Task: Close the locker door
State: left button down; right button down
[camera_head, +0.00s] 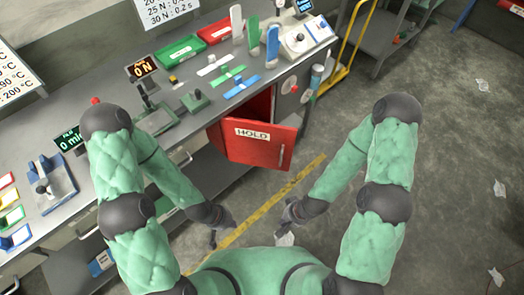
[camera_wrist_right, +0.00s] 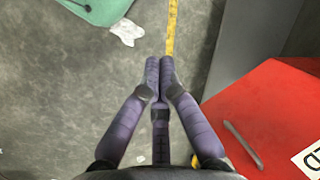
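The red locker door (camera_head: 262,150) with a white HOLD label hangs under the bench's right end. It stands ajar, swung out from the red-lined locker opening (camera_head: 258,104). A grey handle shows near its free edge. In the right wrist view the door (camera_wrist_right: 262,118) lies at the lower right, with its handle (camera_wrist_right: 243,144). My right gripper (camera_head: 287,218) is in front of the door and apart from it; in the wrist view its fingertips (camera_wrist_right: 159,62) meet with nothing between them. My left gripper (camera_head: 222,234) is lower left of the door, fingers spread and empty.
The grey workbench (camera_head: 110,92) carries trays, bottles, small fixtures and displays. A yellow floor line (camera_head: 265,208) runs past the door. A yellow-framed cart (camera_head: 352,45) stands at the upper right. The floor on the right is open, with a few scraps (camera_head: 499,188).

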notch_tip(320, 180, down, 2)
jog(key=s+d+m+g, duration=0.1)
jog(key=s+m+g, duration=0.1)
jog(key=s+m, duration=0.15)
jog(key=n+t+y+b, duration=0.65)
jog(key=n+t, duration=1.05)
jog(key=n, duration=1.3)
send_near(288, 149)
jog(key=w+a+h+b, duration=0.1)
jog(key=w+a, duration=0.2)
jog(key=a, duration=0.1)
jog(key=shift+w+d+r+b, duration=0.25)
jog(key=shift+w+b, duration=0.15)
jog(key=shift+w, duration=0.25)
